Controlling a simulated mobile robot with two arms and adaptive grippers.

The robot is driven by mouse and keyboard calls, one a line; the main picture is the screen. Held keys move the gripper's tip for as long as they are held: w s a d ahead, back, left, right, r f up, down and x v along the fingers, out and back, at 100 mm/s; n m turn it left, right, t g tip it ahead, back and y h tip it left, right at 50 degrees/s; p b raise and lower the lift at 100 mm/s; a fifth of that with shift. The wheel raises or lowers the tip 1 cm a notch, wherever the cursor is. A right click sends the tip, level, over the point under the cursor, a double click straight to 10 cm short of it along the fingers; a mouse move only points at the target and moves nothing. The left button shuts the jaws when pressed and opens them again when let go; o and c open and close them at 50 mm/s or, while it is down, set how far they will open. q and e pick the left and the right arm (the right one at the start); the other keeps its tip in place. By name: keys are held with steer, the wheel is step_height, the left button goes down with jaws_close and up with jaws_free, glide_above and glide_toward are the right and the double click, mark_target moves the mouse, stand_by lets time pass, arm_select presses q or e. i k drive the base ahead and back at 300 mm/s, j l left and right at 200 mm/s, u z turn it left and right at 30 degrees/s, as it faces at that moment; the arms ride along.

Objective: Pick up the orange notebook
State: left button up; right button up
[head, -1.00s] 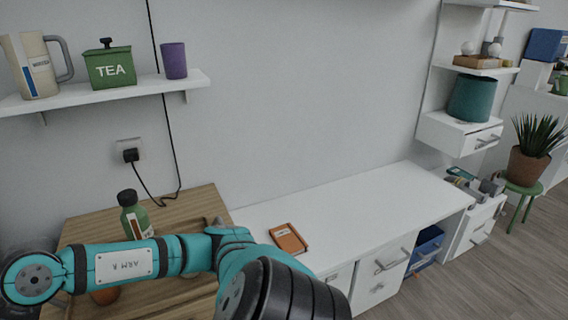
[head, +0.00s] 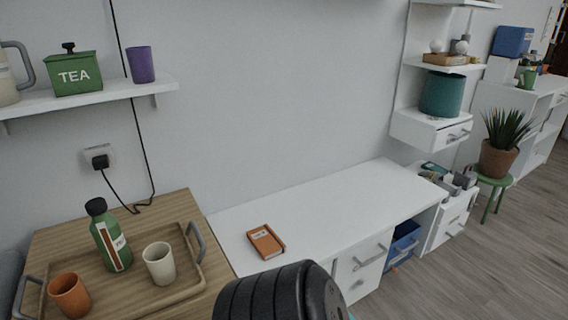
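The orange notebook (head: 266,241) lies flat on the white desk (head: 330,207), near its left end and close to the front edge. It has a small pale label on its cover and is fully visible. A black ribbed part of my own arm rises from the bottom edge, in front of the desk and just below the notebook in the picture. Neither gripper shows, so I cannot see their fingers. Nothing is touching the notebook.
Left of the desk, a wooden tray (head: 150,303) holds a green bottle (head: 111,238), a white cup (head: 159,264) and an orange cup (head: 70,296). A wall shelf (head: 110,97) hangs above. The desk right of the notebook is clear. Drawers (head: 362,262) are below it.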

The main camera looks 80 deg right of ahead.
mark_target(265, 240)
steer(key=z, duration=1.5)
steer(key=i+j, duration=0.05)
steer(key=j, duration=0.05)
